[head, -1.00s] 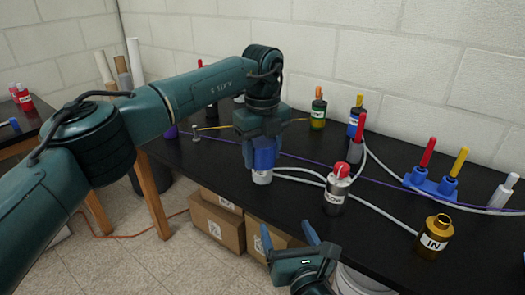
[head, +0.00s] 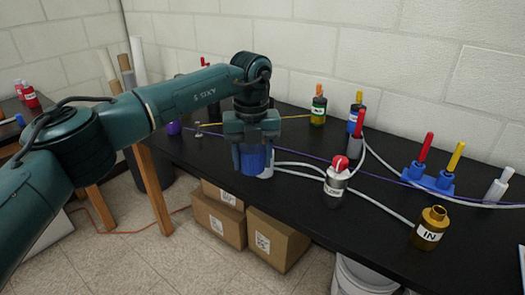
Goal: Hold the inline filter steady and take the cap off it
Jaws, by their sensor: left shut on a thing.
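My left gripper (head: 252,143) points down and is shut on a blue cap (head: 252,160) near the table's front edge. The blue cap hangs in front of the white, labelled body of the inline filter (head: 268,168) and hides most of it. Only a white strip of the filter shows, at the cap's right side, where white hoses run off to the right. The cap appears to be off the filter's top, but any gap between them is hidden. My right gripper is out of view.
A brass fitting (head: 430,228) marked IN is farther right. A blue holder (head: 427,180) carries red and yellow sticks. A purple cord crosses the black table (head: 370,238). Boxes (head: 277,240) stand below.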

